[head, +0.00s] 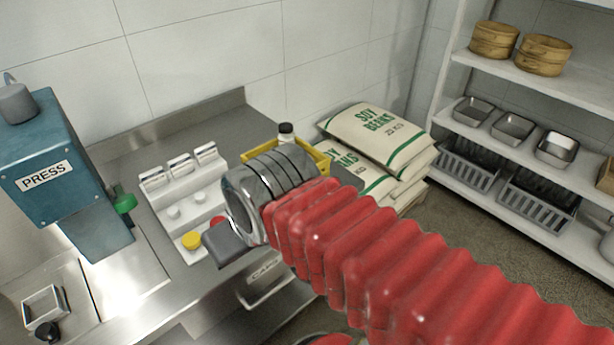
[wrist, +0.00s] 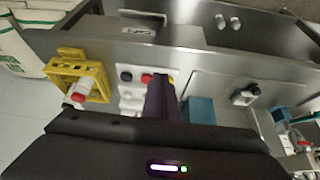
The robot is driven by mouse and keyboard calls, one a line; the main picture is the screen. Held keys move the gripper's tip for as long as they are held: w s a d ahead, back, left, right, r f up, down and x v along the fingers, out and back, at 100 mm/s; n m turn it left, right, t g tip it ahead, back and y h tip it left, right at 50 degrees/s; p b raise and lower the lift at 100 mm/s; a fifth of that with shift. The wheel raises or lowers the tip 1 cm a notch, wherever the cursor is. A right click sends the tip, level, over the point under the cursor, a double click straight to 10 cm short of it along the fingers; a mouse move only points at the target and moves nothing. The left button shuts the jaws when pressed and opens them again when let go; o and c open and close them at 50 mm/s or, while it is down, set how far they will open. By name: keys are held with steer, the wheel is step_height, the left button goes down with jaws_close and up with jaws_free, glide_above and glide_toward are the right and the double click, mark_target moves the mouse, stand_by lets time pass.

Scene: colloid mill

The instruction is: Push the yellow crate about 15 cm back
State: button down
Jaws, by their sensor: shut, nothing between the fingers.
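The yellow crate (head: 318,157) stands on the steel counter near its right end, mostly hidden behind my wrist in the head view. In the wrist view the yellow crate (wrist: 103,76) shows whole, left of my gripper and apart from it. A bottle with a black cap (head: 287,130) rises at the crate in the head view; a bottle with a red part (wrist: 79,93) shows in it in the wrist view. My gripper (wrist: 163,92) is shut and empty, a dark finger shape above the white control panel (wrist: 134,98).
The white panel (head: 180,206) with yellow and red buttons lies left of my wrist. A blue press (head: 62,170) stands further left. Soy bean sacks (head: 376,137) are stacked just beyond the counter's right end. A shelf (head: 545,90) with pans and baskets stands right.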

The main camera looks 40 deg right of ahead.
steer(key=shift+w+a, duration=0.1)
steer(key=shift+w, duration=0.2)
step_height(320, 180, down, 9)
steer(key=m+g+y, duration=0.4)
steer(key=m+y, duration=0.1)
steer(key=m, duration=0.3)
steer(key=w+d+f+m+t+y, duration=0.25)
steer(key=w+d+m+y, duration=0.2)
steer(key=m, duration=0.35)
steer(key=d+f+m+t+h, duration=0.2)
steer(key=d+m, duration=0.4)
steer(key=d, duration=0.3)
steer(key=s+d+f+m+t+h, duration=0.1)
steer(key=d+m+t+h, duration=0.3)
steer(key=d+m+t, duration=0.3)
steer(key=s+d+f+m+t+h, duration=0.1)
steer(key=d+m+t, duration=0.4)
steer(key=d, duration=0.6)
steer(key=shift+f+m+h, duration=0.8)
steer(key=shift+f+h, duration=0.05)
steer(key=shift+h, duration=0.1)
